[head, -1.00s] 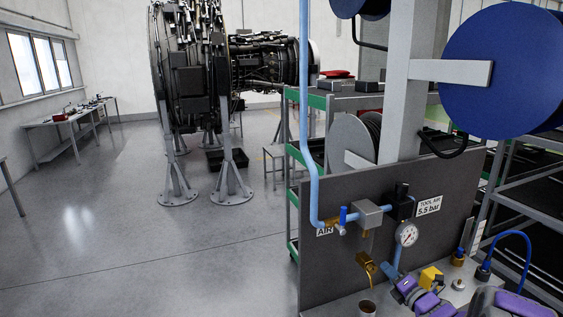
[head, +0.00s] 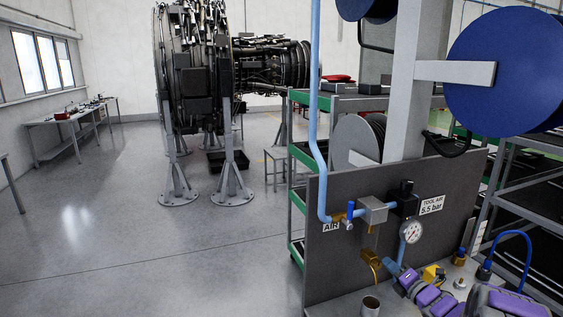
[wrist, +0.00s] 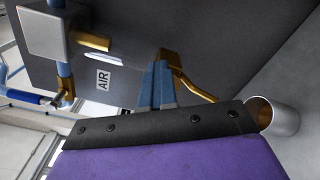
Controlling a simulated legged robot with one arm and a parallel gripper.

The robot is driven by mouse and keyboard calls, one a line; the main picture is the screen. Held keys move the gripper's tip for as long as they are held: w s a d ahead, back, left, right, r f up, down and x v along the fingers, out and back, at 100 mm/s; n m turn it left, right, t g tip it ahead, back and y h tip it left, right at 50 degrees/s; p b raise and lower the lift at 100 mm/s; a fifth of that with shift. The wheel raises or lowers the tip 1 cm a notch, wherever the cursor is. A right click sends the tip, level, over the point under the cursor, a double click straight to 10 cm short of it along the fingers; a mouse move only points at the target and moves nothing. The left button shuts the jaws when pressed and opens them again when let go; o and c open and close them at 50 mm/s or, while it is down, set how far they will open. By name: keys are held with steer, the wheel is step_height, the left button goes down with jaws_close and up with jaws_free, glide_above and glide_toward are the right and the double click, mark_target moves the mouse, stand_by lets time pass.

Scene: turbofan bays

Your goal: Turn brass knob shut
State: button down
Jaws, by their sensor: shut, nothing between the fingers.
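The brass knob (head: 371,259) sits low on the front of the grey panel, below the grey block, with a thin curved brass spout hanging from it. In the wrist view the brass piece (wrist: 171,58) lies just beyond my fingertips, with its curved spout to the right. My gripper (head: 391,267) has blue fingers and comes in from the lower right. In the wrist view my gripper (wrist: 160,66) is shut, fingers together and empty, beside the brass. I cannot tell whether they touch. The fingers partly hide the brass there.
A metal cup (head: 370,306) stands below the spout. A pressure gauge (head: 411,232), a blue-handled valve (head: 350,214) and a blue pipe are on the panel (head: 335,265). A yellow block (head: 434,273) and a blue hose (head: 515,237) are at right. Floor at left is clear.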

steer(key=b+v, duration=0.4)
steer(key=v, duration=0.1)
steer(key=shift+w+d+r, duration=0.2)
steer(key=shift+d, duration=0.2)
